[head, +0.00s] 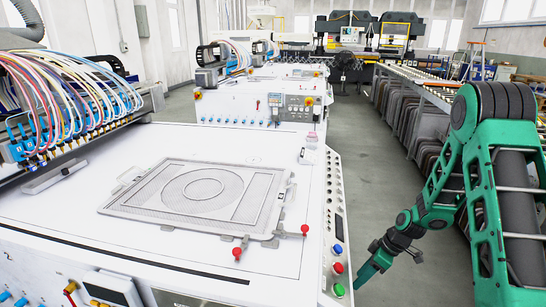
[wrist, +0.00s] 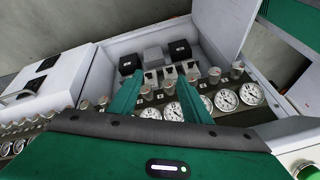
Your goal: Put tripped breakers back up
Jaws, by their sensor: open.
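The picture is too small to tell which levers are up or down. My gripper (wrist: 158,88) is open and empty, its two green fingers apart in front of the breaker row, partly covering its left end. I see no contact with any lever. In the head view my gripper (head: 366,277) hangs low beside the right side of the white machine; the cabinet and breakers are hidden there.
Round gauges (wrist: 226,99) and metal knobs (wrist: 214,75) crowd around the breakers. The raised cabinet door (wrist: 222,22) stands at the upper right. In the head view a white machine table (head: 120,245) fills the left; grey floor (head: 420,262) lies to its right.

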